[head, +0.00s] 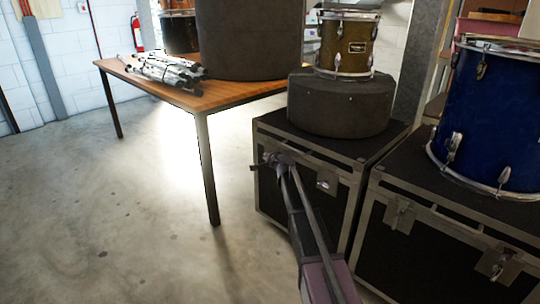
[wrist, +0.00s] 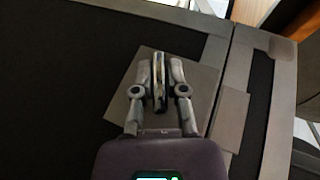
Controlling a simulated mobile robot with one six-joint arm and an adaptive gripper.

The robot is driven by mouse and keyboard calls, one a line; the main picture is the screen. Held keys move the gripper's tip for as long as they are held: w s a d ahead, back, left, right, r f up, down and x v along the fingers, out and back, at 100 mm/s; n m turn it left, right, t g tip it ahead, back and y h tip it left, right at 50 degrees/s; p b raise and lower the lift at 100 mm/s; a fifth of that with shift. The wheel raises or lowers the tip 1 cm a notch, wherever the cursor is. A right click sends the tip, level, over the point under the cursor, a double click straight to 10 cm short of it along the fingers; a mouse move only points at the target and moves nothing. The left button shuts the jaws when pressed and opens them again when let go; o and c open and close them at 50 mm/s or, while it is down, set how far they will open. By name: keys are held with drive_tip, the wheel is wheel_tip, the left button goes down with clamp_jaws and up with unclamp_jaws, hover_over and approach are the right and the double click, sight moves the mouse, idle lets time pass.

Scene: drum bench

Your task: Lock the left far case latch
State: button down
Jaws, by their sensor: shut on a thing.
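The far case (head: 268,200) is a black flight case with grey metal edges, standing on the floor right of the wooden table. My gripper (head: 272,160) is at the left part of its front, over the left latch, which it mostly hides in the head view. In the wrist view my gripper (wrist: 160,72) is shut on a thin upright piece of the latch. The latch's grey square plate (wrist: 203,88) shows around the fingers, against the black panel. Whether the latch is locked cannot be told. The case's right latch (head: 327,182) is in view, apart from my gripper.
The near case (head: 375,240), with two latches, stands at the right with a blue drum (head: 490,120) on it. A round black drum case (head: 340,105) and a gold drum (head: 347,45) sit on the far case. A wooden table (head: 215,95) stands behind left. The left floor is clear.

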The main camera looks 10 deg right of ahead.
drive_tip(key=shift+w+d+r+g+p, duration=0.2)
drive_tip(key=shift+r+g+p, duration=0.1)
drive_tip(key=shift+p, duration=0.2)
drive_tip(key=shift+h+p, duration=0.3)
drive_tip(key=shift+f+g+p, duration=0.1)
drive_tip(key=shift+g+p, duration=0.2)
drive_tip(key=shift+g, duration=0.1)
drive_tip(key=shift+f, duration=0.1)
drive_tip(key=c, duration=0.7)
unclamp_jaws()
drive_tip(key=shift+s, duration=0.1)
